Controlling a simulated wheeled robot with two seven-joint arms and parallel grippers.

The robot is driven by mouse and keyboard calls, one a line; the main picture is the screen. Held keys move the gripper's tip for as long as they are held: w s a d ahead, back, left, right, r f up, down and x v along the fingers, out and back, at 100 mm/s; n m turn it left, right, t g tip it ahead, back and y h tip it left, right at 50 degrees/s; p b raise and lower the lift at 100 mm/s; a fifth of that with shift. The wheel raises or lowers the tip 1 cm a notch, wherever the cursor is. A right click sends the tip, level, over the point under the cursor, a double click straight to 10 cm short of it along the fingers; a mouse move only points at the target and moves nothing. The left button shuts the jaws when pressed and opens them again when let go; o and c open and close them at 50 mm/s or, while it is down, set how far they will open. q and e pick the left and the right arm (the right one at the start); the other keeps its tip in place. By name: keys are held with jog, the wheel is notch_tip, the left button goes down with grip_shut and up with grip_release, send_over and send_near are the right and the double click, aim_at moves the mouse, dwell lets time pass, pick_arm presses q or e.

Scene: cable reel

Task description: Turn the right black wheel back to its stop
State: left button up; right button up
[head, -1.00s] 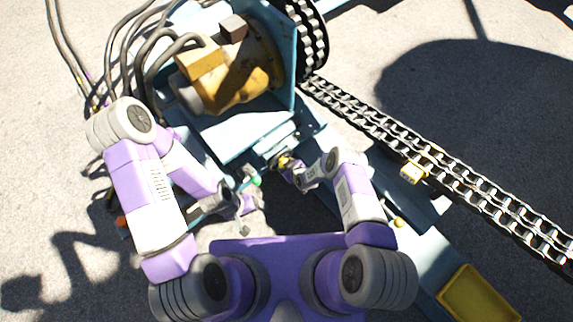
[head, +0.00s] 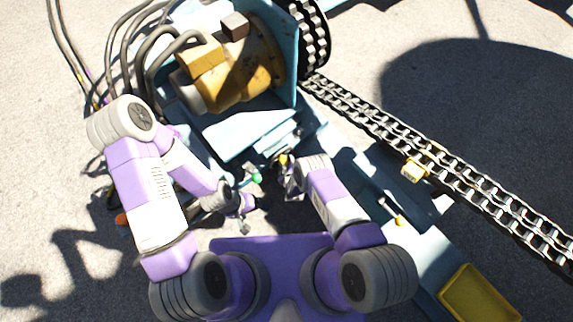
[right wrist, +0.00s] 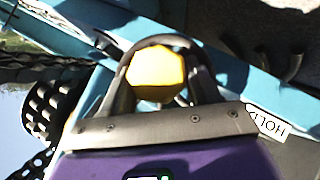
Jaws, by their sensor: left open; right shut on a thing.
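In the head view my right gripper (head: 285,163) is at the small controls on the blue frame, below the yellow motor. In the right wrist view its fingers (right wrist: 160,82) straddle a yellow hub-like part (right wrist: 155,72). A dark curved rim (right wrist: 165,43) arches behind this part; it looks like the right black wheel, mostly hidden by the fingers. The gripper is shut on it. My left gripper (head: 245,210) is open, lower and to the left, below a green knob (head: 257,178), apart from the right gripper.
A yellow motor (head: 225,80) with thick hoses and a black chain drum (head: 314,40) stand above. A heavy chain (head: 440,165) runs to the lower right. A yellow tray (head: 475,298) lies at bottom right. A label (right wrist: 268,124) is beside the right gripper.

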jog(key=shift+d, duration=0.1)
jog(key=o, duration=1.4)
jog(key=shift+o, duration=0.2)
jog(key=shift+r, duration=0.1)
jog(key=p+v, duration=0.4)
jog(key=v, duration=0.3)
jog(key=shift+s, duration=0.2)
jog(key=shift+r, duration=0.1)
